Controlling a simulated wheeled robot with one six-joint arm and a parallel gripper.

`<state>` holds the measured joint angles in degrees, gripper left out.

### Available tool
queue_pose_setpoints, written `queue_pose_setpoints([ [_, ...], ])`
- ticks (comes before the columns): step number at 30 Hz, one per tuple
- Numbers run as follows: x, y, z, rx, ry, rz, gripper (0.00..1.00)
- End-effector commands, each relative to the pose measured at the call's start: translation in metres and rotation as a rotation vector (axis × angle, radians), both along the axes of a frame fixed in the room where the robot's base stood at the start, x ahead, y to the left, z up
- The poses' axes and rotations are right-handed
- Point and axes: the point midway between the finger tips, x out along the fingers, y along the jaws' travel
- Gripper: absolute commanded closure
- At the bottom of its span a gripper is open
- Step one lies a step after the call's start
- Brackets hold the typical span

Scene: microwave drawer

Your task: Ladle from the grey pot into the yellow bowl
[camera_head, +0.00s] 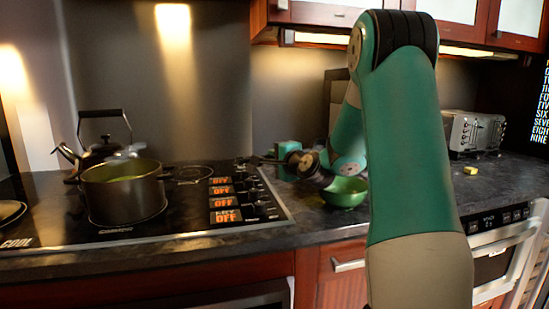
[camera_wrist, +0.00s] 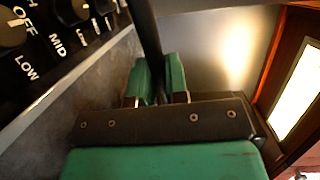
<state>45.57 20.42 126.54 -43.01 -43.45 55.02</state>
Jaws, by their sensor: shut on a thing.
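The grey pot (camera_head: 122,197) stands on the cooktop at the left in the head view, with yellow-green contents. A green bowl (camera_head: 345,193) stands on the counter right of the cooktop, partly behind my arm; I see no clearly yellow bowl. My gripper (camera_head: 288,150) is above the counter between cooktop and bowl, well right of the pot. In the wrist view, my gripper (camera_wrist: 157,78) is shut on a dark handle (camera_wrist: 145,35) that runs up out of the picture. It is likely the ladle's; I cannot make out the scoop.
A dark kettle (camera_head: 104,145) stands behind the pot. The cooktop (camera_head: 180,222) has knobs and OFF labels along its right side. A toaster (camera_head: 474,133) and a small yellow block (camera_head: 470,170) are on the right counter. Wooden cabinets (camera_head: 330,14) hang above.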

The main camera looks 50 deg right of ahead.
Motion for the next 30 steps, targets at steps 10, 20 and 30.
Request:
queue_pose_setpoints([
  [10,0.0,0.0,0.0002,0.0,-0.001,0.0,1.0],
  [20,0.0005,0.0,0.0053,0.012,0.041,0.001,1.0],
  [30,0.0002,0.0004,0.0067,0.031,0.111,0.001,1.0],
])
